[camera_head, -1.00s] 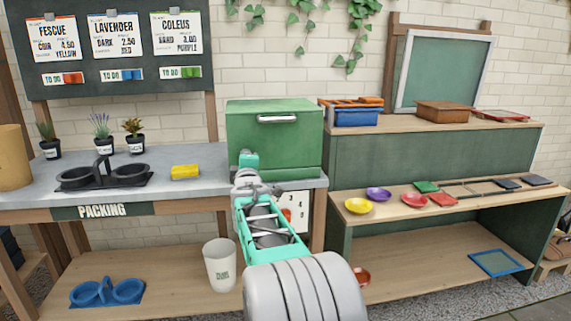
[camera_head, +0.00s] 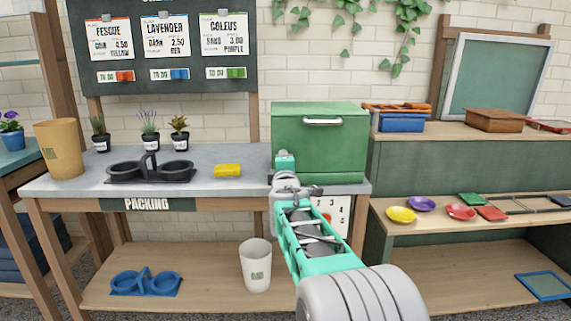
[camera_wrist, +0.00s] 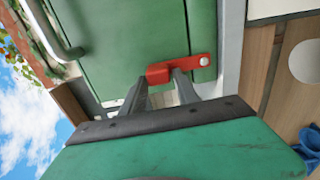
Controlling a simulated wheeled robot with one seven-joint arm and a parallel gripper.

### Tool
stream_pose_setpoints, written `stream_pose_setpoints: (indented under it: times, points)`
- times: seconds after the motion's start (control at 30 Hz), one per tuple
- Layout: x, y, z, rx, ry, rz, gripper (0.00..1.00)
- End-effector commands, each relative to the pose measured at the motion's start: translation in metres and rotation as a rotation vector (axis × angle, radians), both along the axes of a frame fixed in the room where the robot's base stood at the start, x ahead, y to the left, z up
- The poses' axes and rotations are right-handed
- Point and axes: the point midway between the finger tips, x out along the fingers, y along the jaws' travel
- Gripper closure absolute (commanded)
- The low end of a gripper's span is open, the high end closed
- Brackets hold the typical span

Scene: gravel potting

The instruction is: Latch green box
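The green box (camera_head: 320,135) stands at the right end of the packing bench, its front door closed with a silver handle. My gripper (camera_wrist: 162,77) is at the box's lower front; in the head view my arm (camera_head: 305,235) covers that area. In the wrist view, a red latch (camera_wrist: 189,68) with a pale round pivot lies across the seam between the door and the strip below it. My fingertips are apart, one on each side of the latch's thick red end. I cannot tell whether they press on it.
A white cup (camera_head: 255,265) stands on the lower shelf. A blue caddy with orange-topped items (camera_head: 402,120) is to the right of the box.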

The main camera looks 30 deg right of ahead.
Motion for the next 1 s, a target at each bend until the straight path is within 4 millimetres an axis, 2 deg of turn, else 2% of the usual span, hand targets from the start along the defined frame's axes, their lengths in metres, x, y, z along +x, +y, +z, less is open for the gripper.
stream_pose_setpoints:
  times: [0.17,0.47,0.8,1.0]
  points:
    - [-0.001,-0.002,0.0,0.001,0.0,-0.004,0.49]
    - [-0.006,0.0,0.002,0.0,-0.001,-0.004,0.49]
    - [-0.061,0.028,0.003,0.0,-0.001,-0.002,0.49]
    - [-0.072,0.032,0.0,0.001,0.0,-0.004,0.49]
